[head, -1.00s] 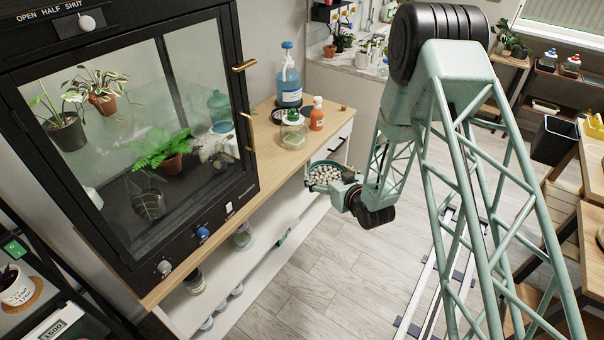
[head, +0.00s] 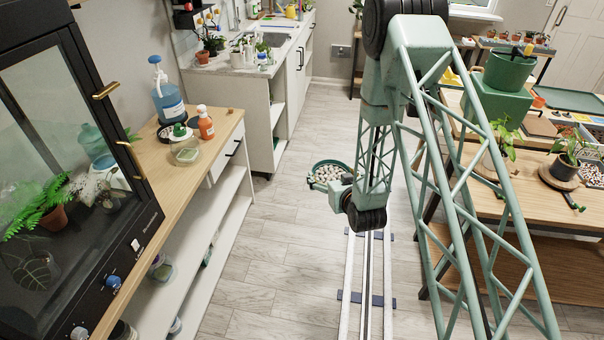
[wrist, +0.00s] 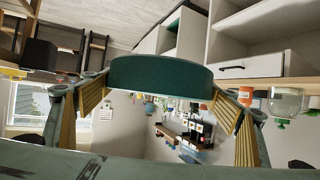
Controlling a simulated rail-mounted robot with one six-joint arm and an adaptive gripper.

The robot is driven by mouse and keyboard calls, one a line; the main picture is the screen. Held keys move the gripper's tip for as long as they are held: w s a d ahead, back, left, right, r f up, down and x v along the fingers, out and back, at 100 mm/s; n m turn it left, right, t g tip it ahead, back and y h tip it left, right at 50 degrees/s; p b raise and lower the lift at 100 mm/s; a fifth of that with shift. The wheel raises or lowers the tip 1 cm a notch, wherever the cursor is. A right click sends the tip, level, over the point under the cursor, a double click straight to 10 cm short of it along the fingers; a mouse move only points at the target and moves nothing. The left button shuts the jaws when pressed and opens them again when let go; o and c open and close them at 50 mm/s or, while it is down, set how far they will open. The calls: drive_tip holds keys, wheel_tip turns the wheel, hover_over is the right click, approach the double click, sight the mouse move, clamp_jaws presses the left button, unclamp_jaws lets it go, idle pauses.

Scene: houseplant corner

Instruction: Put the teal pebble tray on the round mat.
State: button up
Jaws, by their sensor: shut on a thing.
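The teal pebble tray (head: 316,185) is a shallow round dish full of pale pebbles. In the head view it hangs level above the floor and rail, right of the white cabinet. My gripper (head: 345,188) is shut on its near right side. In the wrist view the tray's dark teal outer wall (wrist: 160,72) spans the gap between the two ribbed fingers of my gripper (wrist: 160,86). I cannot make out a free round mat. A round wooden piece (head: 557,180) under a potted plant is on the right table.
At left, the wooden counter (head: 190,190) holds a blue pump bottle (head: 168,98), an orange bottle (head: 205,124), a glass jar (head: 184,152) and the black glass-fronted cabinet (head: 140,205). The floor between is clear.

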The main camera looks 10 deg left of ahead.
drive_tip(key=s+d+m+h, duration=0.1)
drive_tip(key=d+m+h, duration=0.1)
drive_tip(key=d, duration=1)
drive_tip(key=s+d+r+m+t+h, duration=0.1)
drive_tip(key=s+d+m+h, duration=0.1)
drive_tip(key=d, duration=1.1)
drive_tip(key=shift+s+r+h, duration=0.2)
drive_tip(key=shift+r+h, duration=0.05)
drive_tip(key=shift+h, duration=0.25)
drive_tip(key=shift+w+a, duration=0.1)
drive_tip(key=shift+a, duration=0.05)
